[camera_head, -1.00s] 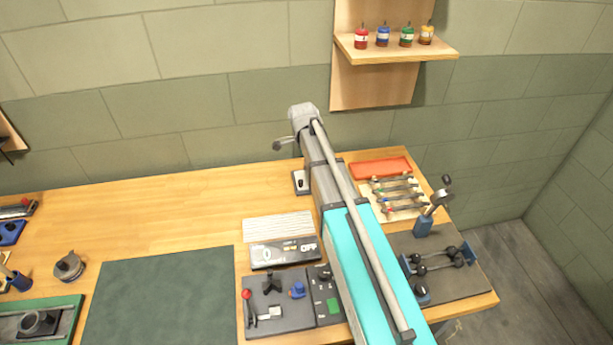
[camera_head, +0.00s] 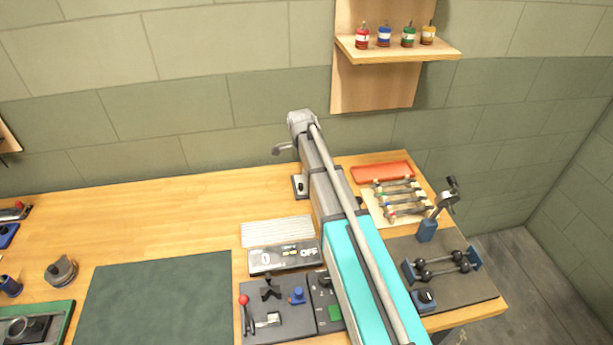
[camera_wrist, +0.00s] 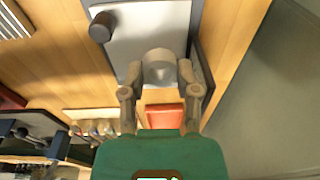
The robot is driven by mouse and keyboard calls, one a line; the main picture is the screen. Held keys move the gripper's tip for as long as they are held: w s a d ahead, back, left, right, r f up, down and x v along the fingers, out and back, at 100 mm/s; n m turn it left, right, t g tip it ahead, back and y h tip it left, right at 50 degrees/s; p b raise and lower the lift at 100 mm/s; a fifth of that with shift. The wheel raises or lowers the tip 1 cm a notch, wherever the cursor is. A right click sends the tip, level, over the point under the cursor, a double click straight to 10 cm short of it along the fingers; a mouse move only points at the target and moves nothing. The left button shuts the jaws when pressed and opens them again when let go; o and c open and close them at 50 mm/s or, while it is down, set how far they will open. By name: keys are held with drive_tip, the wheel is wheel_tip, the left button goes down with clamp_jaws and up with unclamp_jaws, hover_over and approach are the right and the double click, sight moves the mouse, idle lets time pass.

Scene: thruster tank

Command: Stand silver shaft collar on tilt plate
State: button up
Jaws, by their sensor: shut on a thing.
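The silver shaft collar (camera_wrist: 159,66) is a short pale grey ring between the fingertips of my gripper (camera_wrist: 160,76) in the wrist view. The gripper is shut on it. Behind the collar lies a light grey plate (camera_wrist: 140,38) with a dark side wall and a black round knob, which looks like the tilt plate. The collar overlaps this plate in the picture; I cannot tell whether they touch. In the head view a small part of a pale plate in a dark frame (camera_head: 299,186) shows beside my arm. My arm hides the gripper and collar there.
An orange-red tray (camera_head: 382,172) and a rack of small tools (camera_head: 398,201) stand to the right. The left back of the bench is clear.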

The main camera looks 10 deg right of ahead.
sight(306, 180)
drive_tip(key=shift+f+b, duration=1.3)
drive_tip(key=shift+f, duration=0.3)
drive_tip(key=shift+f, duration=0.15)
drive_tip(key=o, duration=0.6)
drive_tip(key=shift+o, duration=0.2)
drive_tip(key=shift+r, duration=0.3)
drive_tip(key=r+p, duration=0.7)
drive_tip(key=p, duration=0.1)
drive_tip(key=a+r+p, duration=0.1)
drive_tip(key=r+p, duration=0.3)
drive_tip(key=shift+s+a+r, duration=0.1)
drive_tip(key=shift+r, duration=0.25)
drive_tip(key=shift+s, duration=0.1)
